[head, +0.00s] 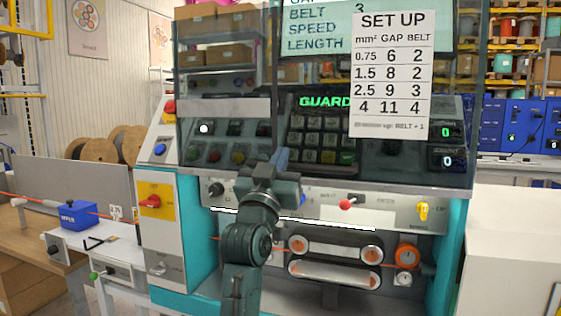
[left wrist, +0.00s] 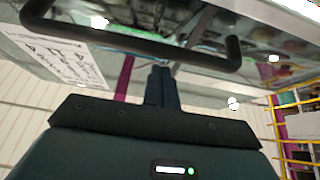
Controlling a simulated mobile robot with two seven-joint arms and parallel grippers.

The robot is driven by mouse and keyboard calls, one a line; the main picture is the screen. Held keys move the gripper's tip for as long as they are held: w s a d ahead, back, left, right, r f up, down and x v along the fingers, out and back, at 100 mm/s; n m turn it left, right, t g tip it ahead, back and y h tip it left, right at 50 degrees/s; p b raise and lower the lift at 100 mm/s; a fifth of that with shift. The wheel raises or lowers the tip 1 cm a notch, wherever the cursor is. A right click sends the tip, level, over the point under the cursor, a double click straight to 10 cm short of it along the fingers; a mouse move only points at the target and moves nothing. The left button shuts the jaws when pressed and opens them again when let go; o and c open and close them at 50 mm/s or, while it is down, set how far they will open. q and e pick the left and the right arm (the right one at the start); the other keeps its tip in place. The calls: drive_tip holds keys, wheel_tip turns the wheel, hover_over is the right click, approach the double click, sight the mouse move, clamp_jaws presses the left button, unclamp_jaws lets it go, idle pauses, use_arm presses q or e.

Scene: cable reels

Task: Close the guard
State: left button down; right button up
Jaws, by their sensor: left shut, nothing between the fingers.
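The guard (head: 290,181) is a large clear panel on the machine's front, in front of the control panel. Its lower edge is above the belts and rollers (head: 335,258), which are uncovered. A setup sheet (head: 391,75) shows on the panel's upper right. My left gripper (head: 281,158) is upright at the guard's lower part in the head view. In the left wrist view its fingers (left wrist: 163,76) are together and empty, close to a black bar handle (left wrist: 140,45) on the clear panel. I cannot tell whether they touch. My right gripper is not in view.
A red switch on yellow (head: 150,202) is at left. A blue box (head: 78,215) sits on the left bench. A white cabinet (head: 515,235) stands at right.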

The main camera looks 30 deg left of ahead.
use_arm(q)
drive_tip(key=shift+f, duration=0.5)
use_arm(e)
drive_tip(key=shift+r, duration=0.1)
